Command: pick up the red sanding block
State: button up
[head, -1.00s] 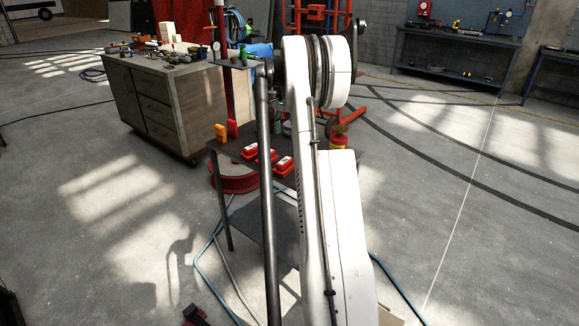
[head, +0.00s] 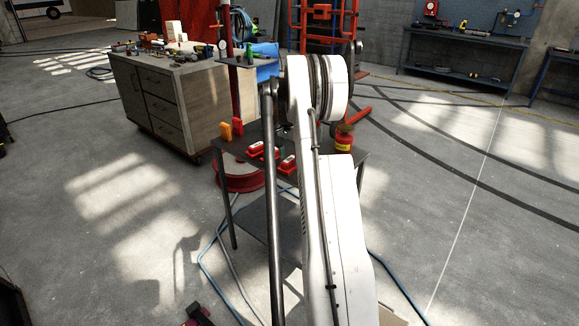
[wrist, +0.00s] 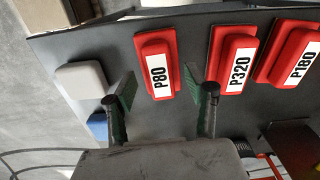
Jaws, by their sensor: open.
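In the wrist view, three red sanding blocks with white labels lie on a dark table top (wrist: 205,35): P80 (wrist: 157,65), P320 (wrist: 236,62) and P180 (wrist: 292,52) at the right. My gripper (wrist: 160,88) is open, its two green-padded fingers pointing toward the blocks, one on each side of P80's near end. It is empty; I cannot tell its height above the block. In the head view, red blocks (head: 287,164) show on the small table, partly hidden by my arm, and my gripper is hidden.
A white block (wrist: 82,80) and a blue item (wrist: 97,125) lie left of the gripper. A red-and-yellow can (head: 344,140) stands on the table's right. An orange item (head: 226,131) stands at its left back. A wooden cabinet (head: 155,100) stands behind; blue hoses cross the floor.

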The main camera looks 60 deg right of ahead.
jog(key=shift+f, duration=0.9)
grip_shut()
jog(key=shift+r, duration=0.2)
jog(key=shift+r, duration=0.25)
jog(key=r, duration=0.3)
jog(key=shift+w+a+r, duration=0.15)
jog(key=shift+a+r, duration=0.15)
jog(key=shift+r, duration=0.1)
jog(key=w+a+r, duration=0.3)
jog(key=a+r, duration=0.3)
jog(key=a, duration=0.4)
jog(key=shift+w+a+r, duration=0.15)
jog(key=shift+a+r, duration=0.05)
jog(key=shift+a, duration=0.05)
